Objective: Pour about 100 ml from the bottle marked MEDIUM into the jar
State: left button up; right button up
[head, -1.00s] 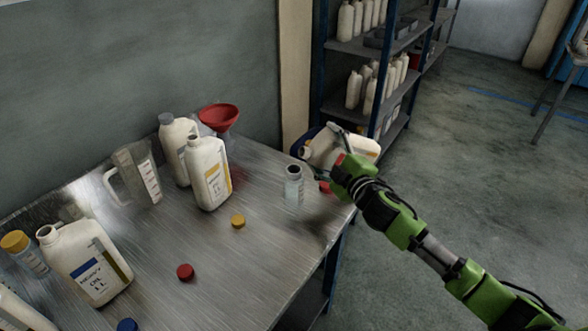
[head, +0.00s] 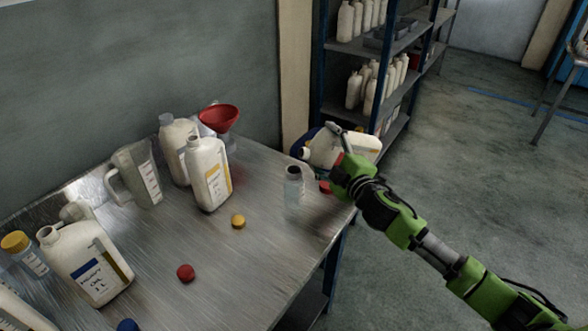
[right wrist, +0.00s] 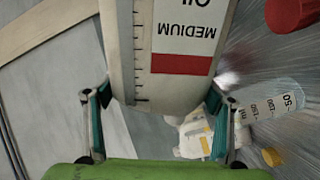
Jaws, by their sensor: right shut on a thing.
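The bottle marked MEDIUM (head: 325,148) is cream with a dark scale and a red band on its label, read in the right wrist view (right wrist: 182,85). My right gripper (head: 340,152) is shut on it; its fingers also flank the bottle in the right wrist view (right wrist: 160,108). The bottle is tipped nearly on its side above the table's right end, mouth toward the left. The clear graduated jar (head: 293,190) stands upright just below the mouth; it also shows in the right wrist view (right wrist: 272,102). I cannot make out a stream or the jar's level. My left gripper is out of view.
The metal table (head: 240,275) holds cream bottles (head: 207,172), a clear jug (head: 140,178), a red funnel (head: 219,118), a yellow-lidded jar (head: 22,250) and loose red, yellow and blue caps. A red cap (head: 325,187) lies right beside the jar. Shelves (head: 375,55) stand behind.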

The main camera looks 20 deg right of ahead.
jog(key=shift+a+r+n, duration=0.1)
jog(key=shift+r+n, duration=0.4)
jog(key=shift+r, duration=0.05)
dwell(1.4)
jog(key=shift+a+r+n+p, duration=0.4)
jog(key=shift+n+p, duration=0.3)
jog(key=shift+p, duration=0.3)
dwell(5.1)
